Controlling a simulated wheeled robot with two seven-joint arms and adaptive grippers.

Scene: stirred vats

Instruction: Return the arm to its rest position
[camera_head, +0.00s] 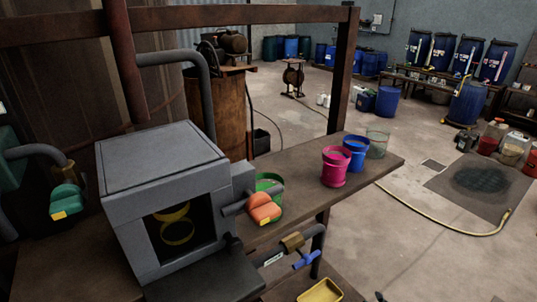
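Neither of my grippers is clearly in view, and no arm shows reaching over the bench. A small dark tip shows at the bottom edge, right of the yellow tray; I cannot tell what it is. A grey box (160,160) with a dark front opening stands on the brown bench (310,195). Yellow rings (178,233) show inside the opening. An orange handle (263,208) sits at the box's right side, in front of a green bucket (270,184). A pink bucket (335,170), a blue bucket (356,155) and a clear greenish bucket (377,145) stand upright farther right.
A pipe with a blue valve handle (307,261) is below the bench front, near a yellow tray (320,291). A green handle (66,202) is at left. A rusty post (342,70) rises behind the bench. A yellow hose (440,222) crosses the open floor at right.

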